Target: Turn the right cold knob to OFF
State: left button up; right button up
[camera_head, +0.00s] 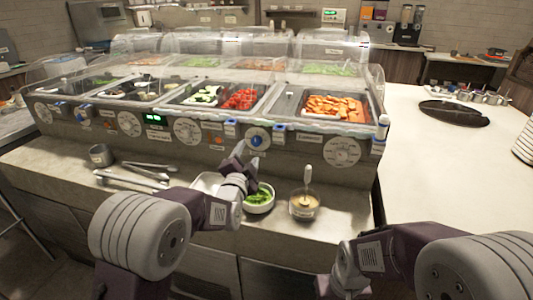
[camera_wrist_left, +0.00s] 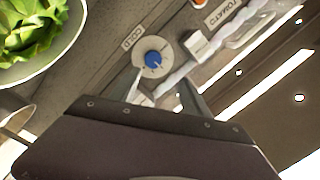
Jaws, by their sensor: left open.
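The right cold knob (camera_head: 256,139) is a blue knob on a round pale dial, on the front panel of the food counter. In the left wrist view the blue knob (camera_wrist_left: 153,59) sits beside a label that reads COLD. My left gripper (camera_head: 243,155) is open and empty just in front of the panel, slightly left of and below the knob. In the left wrist view its two fingers (camera_wrist_left: 160,80) stand apart, pointing at the dial; I cannot tell if they touch it. The dial's setting is too small to read. My right gripper is outside the picture.
Another blue knob (camera_head: 83,115) is far left on the panel. Below my left gripper stand a bowl of greens (camera_head: 259,199) and a sauce cup with a spoon (camera_head: 304,204). Tongs (camera_head: 130,180) and a metal cup (camera_head: 101,155) lie left. The right counter (camera_head: 440,170) is mostly clear.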

aim_at(256, 142)
pick_arm(q)
jog(key=x, duration=0.3)
jog(key=f+x, duration=0.1)
jog(key=x, duration=0.4)
jog(key=shift+w+d+f, duration=0.2)
jog(key=shift+w+d, duration=0.1)
jog(key=shift+d, duration=0.05)
grip_shut()
